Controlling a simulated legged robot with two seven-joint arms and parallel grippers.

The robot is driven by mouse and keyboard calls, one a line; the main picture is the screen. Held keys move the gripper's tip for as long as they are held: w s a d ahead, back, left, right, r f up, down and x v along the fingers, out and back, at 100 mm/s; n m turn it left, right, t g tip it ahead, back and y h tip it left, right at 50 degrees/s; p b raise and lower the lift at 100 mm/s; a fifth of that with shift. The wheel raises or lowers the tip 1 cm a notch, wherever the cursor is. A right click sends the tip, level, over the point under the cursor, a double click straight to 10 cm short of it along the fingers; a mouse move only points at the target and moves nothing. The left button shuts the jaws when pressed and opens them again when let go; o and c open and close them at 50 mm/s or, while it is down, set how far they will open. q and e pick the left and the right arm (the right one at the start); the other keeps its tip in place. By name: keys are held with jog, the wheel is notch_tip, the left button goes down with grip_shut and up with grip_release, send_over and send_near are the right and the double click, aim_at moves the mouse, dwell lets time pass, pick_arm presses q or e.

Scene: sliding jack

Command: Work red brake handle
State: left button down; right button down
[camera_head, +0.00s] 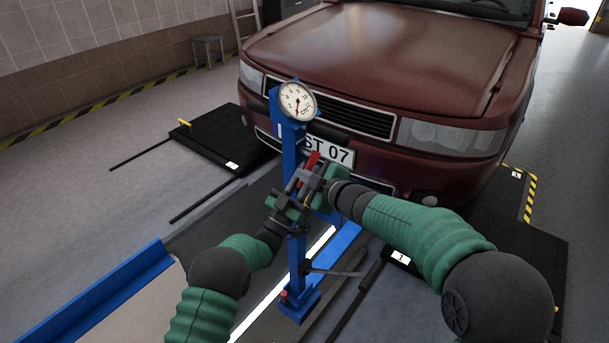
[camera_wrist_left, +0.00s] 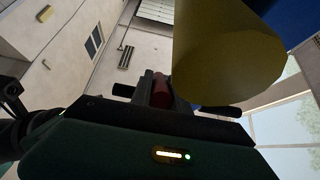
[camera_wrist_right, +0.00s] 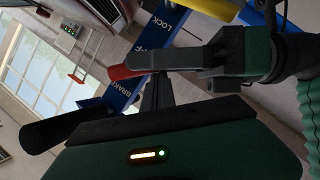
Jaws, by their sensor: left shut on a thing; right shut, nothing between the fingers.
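A blue jack column (camera_head: 292,145) with a round white gauge (camera_head: 298,101) stands upright in front of the car. A red brake handle (camera_head: 309,160) shows at the column, partly hidden by my grippers. My left gripper (camera_head: 305,180) is shut on the red handle; the handle's red end (camera_wrist_left: 161,92) shows between its fingers in the left wrist view. In the right wrist view the handle's red tip (camera_wrist_right: 121,72) sticks out past the left gripper's grey finger. My right gripper (camera_wrist_right: 157,92) is shut and empty, close beside the left one, with its fingertips near the handle.
A dark red car (camera_head: 390,55) stands close behind the jack. Black plates (camera_head: 215,135) lie on the floor on both sides. A blue rail (camera_head: 100,295) runs at the lower left. A yellow cylinder (camera_wrist_left: 225,50) is close to my left gripper. Lettering marks the blue column (camera_wrist_right: 150,50).

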pick_arm(q)
jog(key=c, duration=1.3)
grip_release()
jog(key=shift+a+r, duration=0.15)
jog(key=shift+o, duration=0.2)
jog(key=shift+r, duration=0.1)
